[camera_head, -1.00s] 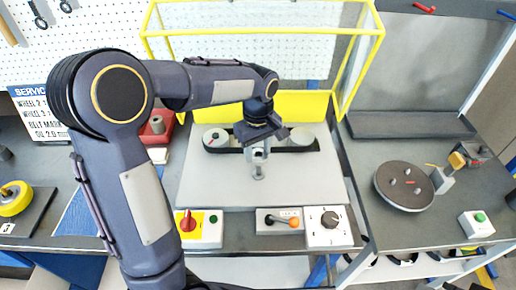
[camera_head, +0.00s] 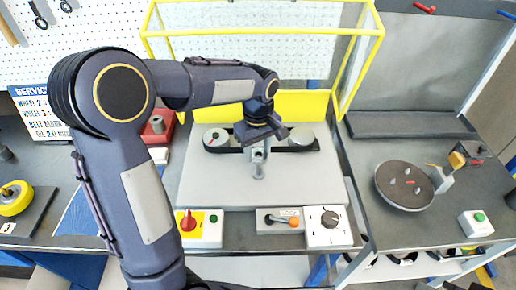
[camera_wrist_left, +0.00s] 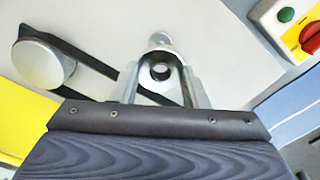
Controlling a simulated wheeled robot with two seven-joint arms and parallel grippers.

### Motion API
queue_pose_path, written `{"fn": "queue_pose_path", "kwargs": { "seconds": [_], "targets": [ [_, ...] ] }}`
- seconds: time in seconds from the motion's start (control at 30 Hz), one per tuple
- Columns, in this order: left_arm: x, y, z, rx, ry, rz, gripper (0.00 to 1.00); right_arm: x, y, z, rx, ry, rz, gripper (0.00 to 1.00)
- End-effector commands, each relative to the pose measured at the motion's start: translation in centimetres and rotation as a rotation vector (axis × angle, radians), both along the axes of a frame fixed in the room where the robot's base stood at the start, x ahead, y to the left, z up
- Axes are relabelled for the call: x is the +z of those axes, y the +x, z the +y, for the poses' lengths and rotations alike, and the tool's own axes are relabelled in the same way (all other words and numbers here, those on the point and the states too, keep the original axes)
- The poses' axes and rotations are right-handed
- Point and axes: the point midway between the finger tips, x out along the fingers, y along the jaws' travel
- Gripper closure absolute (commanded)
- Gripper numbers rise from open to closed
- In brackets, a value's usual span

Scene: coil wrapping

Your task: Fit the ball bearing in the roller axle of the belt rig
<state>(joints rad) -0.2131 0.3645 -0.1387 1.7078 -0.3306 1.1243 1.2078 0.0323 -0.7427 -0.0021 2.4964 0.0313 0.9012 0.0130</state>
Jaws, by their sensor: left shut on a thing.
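The belt rig (camera_head: 205,185) is a pale plate with a black belt (camera_head: 238,151) and two round rollers, the left one (camera_head: 215,138) and the right one (camera_head: 301,137). My left gripper (camera_head: 258,158) points down at the belt's middle. In the left wrist view my left gripper (camera_wrist_left: 162,82) is shut on a small metal ring, the ball bearing (camera_wrist_left: 160,71). A pale metal post, seemingly the roller axle (camera_head: 258,172), stands just in front of the gripper. Its rounded end (camera_wrist_left: 159,40) shows beyond the bearing. I cannot tell whether they touch.
A yellow guard frame (camera_head: 262,33) stands open over the back of the rig. Along the front are a red-knobbed switch box (camera_head: 198,228), an orange-handled lever box (camera_head: 280,221) and a dial box (camera_head: 329,227). A dark turntable (camera_head: 404,186) sits at the right.

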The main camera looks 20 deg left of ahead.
Motion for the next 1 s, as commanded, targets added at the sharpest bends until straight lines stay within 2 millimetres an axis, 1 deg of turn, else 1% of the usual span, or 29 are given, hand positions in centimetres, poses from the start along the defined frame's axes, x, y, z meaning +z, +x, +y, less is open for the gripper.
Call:
{"fn": "queue_pose_path", "kwargs": {
  "seconds": [0.63,1.0],
  "targets": [
    [-0.04,0.01,-0.02,0.0,0.0,0.0,0.84,0.07,0.0,0.0,0.0,0.0,0.0,0.85],
    [-0.91,0.0,-0.02,0.0,0.0,0.0,0.84,-0.58,0.0,0.0,0.0,0.0,0.0,0.85]
  ]
}}
